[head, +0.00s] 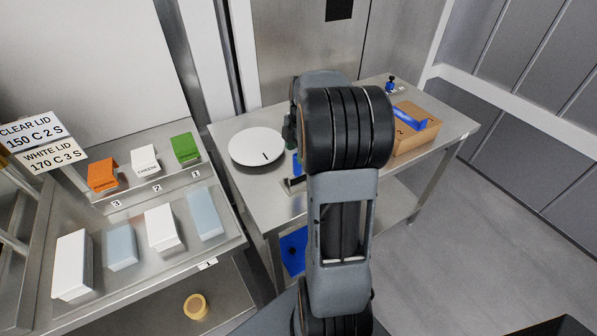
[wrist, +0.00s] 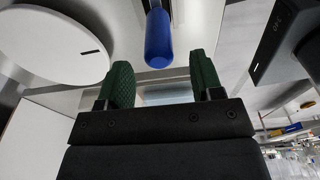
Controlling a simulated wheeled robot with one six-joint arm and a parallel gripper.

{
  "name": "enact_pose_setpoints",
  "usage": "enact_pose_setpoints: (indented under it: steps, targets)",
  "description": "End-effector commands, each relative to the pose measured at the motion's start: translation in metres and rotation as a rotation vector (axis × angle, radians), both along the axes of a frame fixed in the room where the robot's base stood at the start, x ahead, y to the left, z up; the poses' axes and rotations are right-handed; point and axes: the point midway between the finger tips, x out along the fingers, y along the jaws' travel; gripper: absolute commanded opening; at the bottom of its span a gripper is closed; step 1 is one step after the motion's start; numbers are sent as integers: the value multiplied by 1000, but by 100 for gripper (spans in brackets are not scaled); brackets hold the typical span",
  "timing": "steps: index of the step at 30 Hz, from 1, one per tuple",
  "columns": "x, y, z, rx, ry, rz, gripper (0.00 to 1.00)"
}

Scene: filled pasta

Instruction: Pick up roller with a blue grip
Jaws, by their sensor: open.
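The roller's blue grip (wrist: 158,38) shows in the wrist view at the top centre, just beyond the gap between my fingers and not between them. In the head view a blue part (head: 297,164), apparently this grip, shows beside my arm on the steel table, right of the white round plate. My gripper (wrist: 161,72) is open and empty, with green fingers on either side of the grip's end. In the head view my arm hides most of the gripper and part of the roller.
The white round plate (head: 256,147) lies close left of the roller on the table (head: 232,186). A cardboard box (head: 424,134) with a blue item on top stands at the right. Left, a steel counter holds several cartons. Another blue object (head: 293,252) is on the lower shelf.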

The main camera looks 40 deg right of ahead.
Motion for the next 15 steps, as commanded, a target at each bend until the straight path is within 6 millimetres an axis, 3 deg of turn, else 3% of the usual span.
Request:
enact_pose_setpoints:
  steps: [15]
  targets:
    - [0, 2, -51, 1, 1, -1, 60]
